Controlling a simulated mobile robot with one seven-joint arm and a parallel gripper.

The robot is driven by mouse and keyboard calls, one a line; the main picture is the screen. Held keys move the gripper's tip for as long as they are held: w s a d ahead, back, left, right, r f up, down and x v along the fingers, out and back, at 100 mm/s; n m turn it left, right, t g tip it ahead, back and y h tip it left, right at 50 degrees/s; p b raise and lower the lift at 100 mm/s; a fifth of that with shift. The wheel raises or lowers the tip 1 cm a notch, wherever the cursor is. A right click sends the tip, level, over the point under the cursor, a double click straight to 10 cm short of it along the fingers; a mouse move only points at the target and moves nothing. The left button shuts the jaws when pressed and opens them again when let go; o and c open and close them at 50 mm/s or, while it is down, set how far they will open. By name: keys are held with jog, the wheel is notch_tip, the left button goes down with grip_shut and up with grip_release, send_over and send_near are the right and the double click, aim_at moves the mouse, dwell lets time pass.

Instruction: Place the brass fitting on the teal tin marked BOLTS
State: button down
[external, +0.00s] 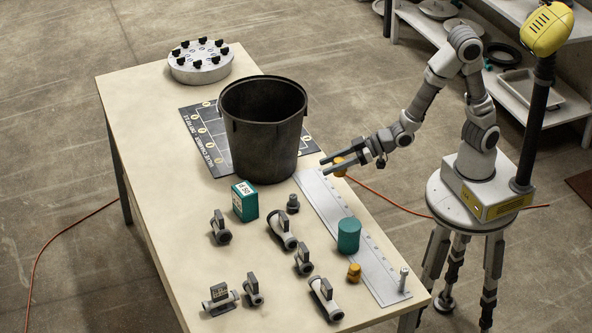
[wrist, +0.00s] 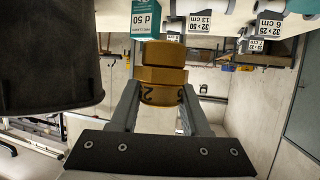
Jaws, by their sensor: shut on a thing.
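A brass fitting (external: 340,168) is between the fingers of my gripper (external: 325,167), above the table's right edge beside the black bucket. The wrist view shows this stepped, hexagonal fitting (wrist: 160,76) gripped between both fingers (wrist: 160,108), with dark markings on its lower band. A teal round tin (external: 348,235) stands on the grey strip, nearer the front than my gripper; no BOLTS lettering is readable on it. A teal box (external: 245,201) has a white label, which reads d 50 in the wrist view (wrist: 146,18).
A black bucket (external: 264,135) stands close left of my gripper on a dark printed mat (external: 195,125). A second brass piece (external: 354,273), several grey pipe valves (external: 283,230) and a small upright post (external: 403,280) occupy the front. A flanged disc (external: 200,65) sits at the back.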

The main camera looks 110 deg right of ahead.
jog(key=a+r+n+y, duration=0.3)
jog(key=a+r+y, duration=0.1)
jog(key=n+y+b, duration=0.1)
jog(key=n+b, duration=0.1)
jog(key=b, duration=0.1)
send_over(343, 229)
notch_tip(343, 229, down, 6)
jog(key=shift+r, duration=0.15)
jog(key=shift+d+f+b, duration=0.1)
jog(key=shift+f+b, duration=0.55)
jog(key=shift+f, duration=1.3)
jog(key=shift+f, duration=0.15)
jog(key=shift+f+b, duration=0.1)
jog(key=shift+b, duration=0.2)
jog(key=shift+c, duration=1.9)
grip_release()
